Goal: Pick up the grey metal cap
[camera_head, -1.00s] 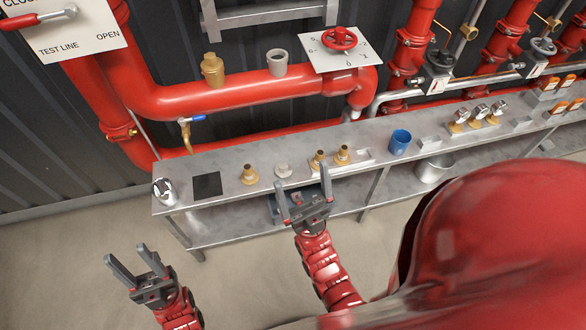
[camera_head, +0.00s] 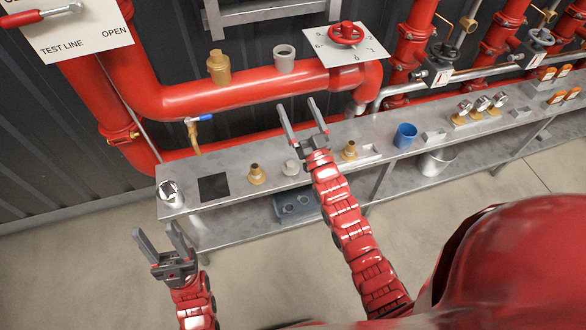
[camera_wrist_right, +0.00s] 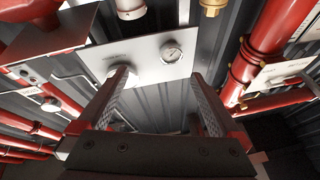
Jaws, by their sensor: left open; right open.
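A small grey metal cap (camera_head: 291,167) stands on the metal bench, between a brass fitting on its left and my right arm on its right. My right gripper (camera_head: 297,104) is open and empty, raised above the bench with its fingers pointing toward the red pipe. In the right wrist view, its open fingers (camera_wrist_right: 160,80) have nothing between them, and the cap cannot be made out there. My left gripper (camera_head: 154,230) is open and empty, in front of the bench's left end.
The bench (camera_head: 233,183) carries brass fittings (camera_head: 256,174), a black square (camera_head: 214,187) and a blue cup (camera_head: 404,136). A red pipe (camera_head: 220,96) runs behind it, with a brass fitting (camera_head: 218,66) and a grey open-topped fitting (camera_head: 284,58) standing on top. The floor in front is clear.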

